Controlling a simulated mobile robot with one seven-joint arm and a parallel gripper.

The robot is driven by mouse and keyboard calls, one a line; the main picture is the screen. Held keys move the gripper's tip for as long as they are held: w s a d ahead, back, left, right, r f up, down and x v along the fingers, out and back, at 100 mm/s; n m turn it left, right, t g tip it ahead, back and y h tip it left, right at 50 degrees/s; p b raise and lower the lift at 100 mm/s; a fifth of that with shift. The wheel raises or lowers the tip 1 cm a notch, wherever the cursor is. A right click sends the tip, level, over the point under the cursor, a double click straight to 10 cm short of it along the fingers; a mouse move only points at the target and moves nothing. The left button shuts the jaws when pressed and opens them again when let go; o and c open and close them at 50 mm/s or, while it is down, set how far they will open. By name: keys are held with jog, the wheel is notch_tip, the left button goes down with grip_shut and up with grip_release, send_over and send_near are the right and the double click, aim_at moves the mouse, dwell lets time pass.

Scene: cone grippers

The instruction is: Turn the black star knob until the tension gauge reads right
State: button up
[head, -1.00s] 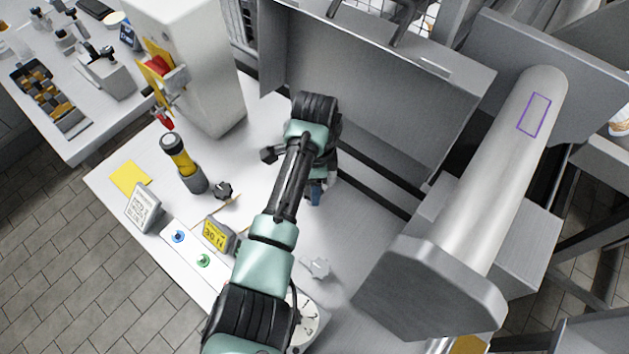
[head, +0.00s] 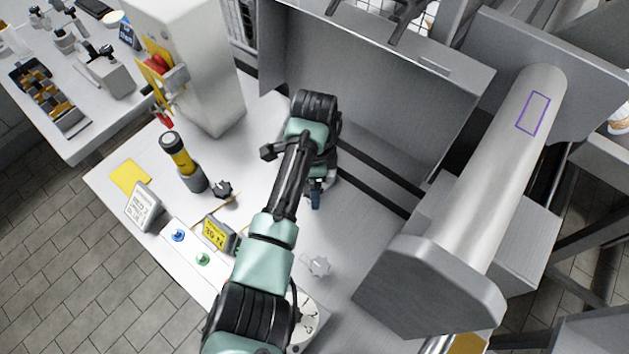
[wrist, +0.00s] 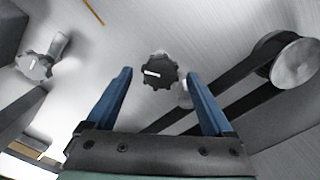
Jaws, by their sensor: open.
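A black star knob (wrist: 160,72) with a white mark shows in the wrist view, in the gap ahead of my gripper (wrist: 158,75). The blue fingers stand open on either side of it, apart from it. In the head view my gripper (head: 316,196) points down over the bench and my arm hides that knob. A white dial (head: 306,318) with dark marks is partly hidden by my arm.
Dark belts and a round pulley (wrist: 294,62) lie right of the fingers. A large grey roller (head: 505,170) fills the right side.

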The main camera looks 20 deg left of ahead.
notch_tip(320, 180, up, 13)
jog(key=p, duration=0.1)
dwell(0.3)
dwell(0.4)
